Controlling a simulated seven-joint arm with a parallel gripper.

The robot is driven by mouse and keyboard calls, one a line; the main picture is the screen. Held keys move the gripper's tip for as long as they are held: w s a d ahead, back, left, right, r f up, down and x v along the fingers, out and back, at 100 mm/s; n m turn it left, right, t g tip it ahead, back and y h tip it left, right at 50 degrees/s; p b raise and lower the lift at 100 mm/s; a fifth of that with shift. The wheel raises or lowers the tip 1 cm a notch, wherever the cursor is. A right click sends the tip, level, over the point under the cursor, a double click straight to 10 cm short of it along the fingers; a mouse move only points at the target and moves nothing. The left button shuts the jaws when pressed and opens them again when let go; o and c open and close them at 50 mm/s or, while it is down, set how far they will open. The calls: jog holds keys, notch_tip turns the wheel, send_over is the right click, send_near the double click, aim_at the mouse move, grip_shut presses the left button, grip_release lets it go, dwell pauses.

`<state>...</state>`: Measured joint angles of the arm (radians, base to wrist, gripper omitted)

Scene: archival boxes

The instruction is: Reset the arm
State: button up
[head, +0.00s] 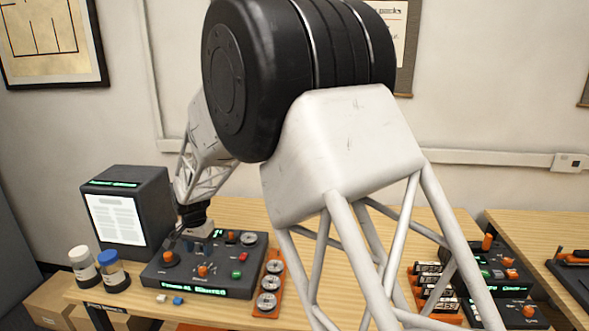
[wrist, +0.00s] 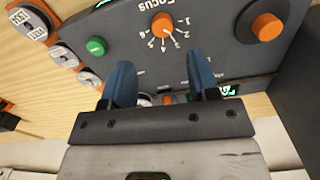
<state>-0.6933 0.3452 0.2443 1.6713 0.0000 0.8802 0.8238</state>
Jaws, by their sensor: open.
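My gripper (head: 196,240) hangs over the dark control panel (head: 165,278) on the wooden table. In the wrist view its two blue fingers (wrist: 161,76) stand apart with nothing between them. Beyond the fingertips, the panel (wrist: 225,35) carries an orange-centred dial (wrist: 161,22) marked "Focus", which appears upside down. A green button (wrist: 96,46) and a larger orange knob (wrist: 267,26) flank it. I cannot tell whether the fingers touch the panel. My arm links fill the middle of the head view and hide part of the table.
A box-shaped screen unit (head: 124,208) stands behind the panel. Two capped jars (head: 112,272) are at its left. Round labelled discs sit in an orange holder (head: 280,258) close on the right. Farther right are a rack of dark cylinders (head: 428,282) and another panel (head: 497,272).

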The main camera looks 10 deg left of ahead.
jog(key=s+d+r, duration=0.3)
jog(key=d+r, duration=0.3)
jog(key=d, duration=0.5)
jog(key=s+d+r+t, duration=0.1)
jog(key=s+d+r, duration=0.4)
jog(key=d, duration=0.7)
jog(key=s+d+r, duration=0.2)
jog(key=d+r, duration=0.5)
jog(key=d, duration=0.4)
jog(key=s+d, duration=1)
jog(key=s, duration=0.3)
jog(key=s+d+n+t, duration=0.1)
jog(key=s+d, duration=1)
jog(key=s, duration=0.2)
jog(key=shift+s+t, duration=0.15)
jog(key=shift+t, duration=0.15)
